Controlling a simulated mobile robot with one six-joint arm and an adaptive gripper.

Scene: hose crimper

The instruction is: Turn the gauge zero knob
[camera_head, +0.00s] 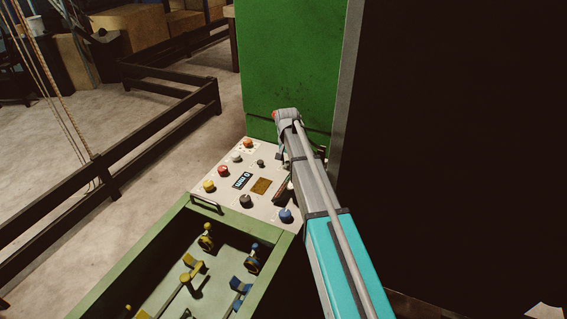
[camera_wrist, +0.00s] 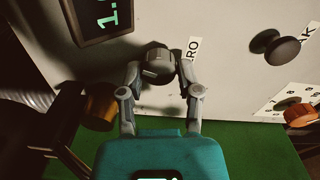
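In the wrist view, a dark round knob (camera_wrist: 155,65) with a pale mark on it stands out from the light panel. A partly hidden label ending in "RO" (camera_wrist: 191,49) is just right of it. My gripper (camera_wrist: 160,78) reaches up from the bottom of the view, with one finger on each side of this knob. The fingertips are very near its sides; I cannot tell whether they press on it. In the head view my arm hides the gripper and this knob.
The wrist view also shows a lit display (camera_wrist: 104,18), a black knob (camera_wrist: 274,47) and an orange-red knob (camera_wrist: 299,114). In the head view the control panel (camera_head: 222,198) carries several coloured knobs. A green cabinet (camera_head: 288,60) rises behind it and an open green-rimmed bin (camera_head: 130,262) is in front.

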